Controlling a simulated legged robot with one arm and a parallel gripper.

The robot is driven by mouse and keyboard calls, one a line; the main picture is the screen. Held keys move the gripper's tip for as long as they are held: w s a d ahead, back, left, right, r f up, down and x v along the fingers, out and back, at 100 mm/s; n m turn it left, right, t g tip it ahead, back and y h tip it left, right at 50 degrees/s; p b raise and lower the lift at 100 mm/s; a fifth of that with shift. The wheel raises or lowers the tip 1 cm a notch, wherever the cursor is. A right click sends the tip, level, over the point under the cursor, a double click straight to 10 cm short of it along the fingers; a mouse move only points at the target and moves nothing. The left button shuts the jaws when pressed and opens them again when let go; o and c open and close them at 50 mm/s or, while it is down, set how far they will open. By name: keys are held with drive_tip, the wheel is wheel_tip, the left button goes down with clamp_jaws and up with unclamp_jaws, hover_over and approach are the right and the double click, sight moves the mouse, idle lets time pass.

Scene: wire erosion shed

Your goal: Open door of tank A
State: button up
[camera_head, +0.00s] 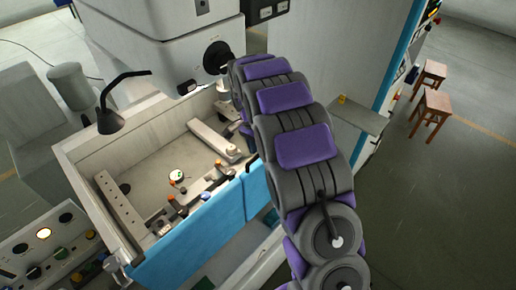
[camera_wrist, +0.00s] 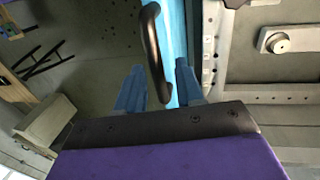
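The tank (camera_head: 75,160) is an open-topped white box in the head view, with blue front panels (camera_head: 190,240) along its near side. In the wrist view the blue door (camera_wrist: 175,30) shows edge-on as a narrow strip. A curved black handle (camera_wrist: 152,45) stands off its left side. My gripper (camera_wrist: 160,87) is open, with its two blue fingers apart. The lower end of the handle appears between the fingers, with space to each; I cannot tell the depth or any contact. In the head view my arm hides my gripper and the handle.
Fixtures and small parts lie inside the tank, including a long clamp bar (camera_head: 215,138). A black lamp (camera_head: 111,121) rises at its left. A control panel (camera_head: 45,245) is at lower left. A grey shelf (camera_head: 358,116) and wooden stools (camera_head: 431,112) stand to the right, with open floor beyond.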

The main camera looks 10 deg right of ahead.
drive_tip(key=shift+a, duration=0.2)
drive_tip(key=c, duration=0.3)
drive_tip(key=shift+d, duration=0.35)
clamp_jaws()
drive_tip(key=shift+s, duration=0.1)
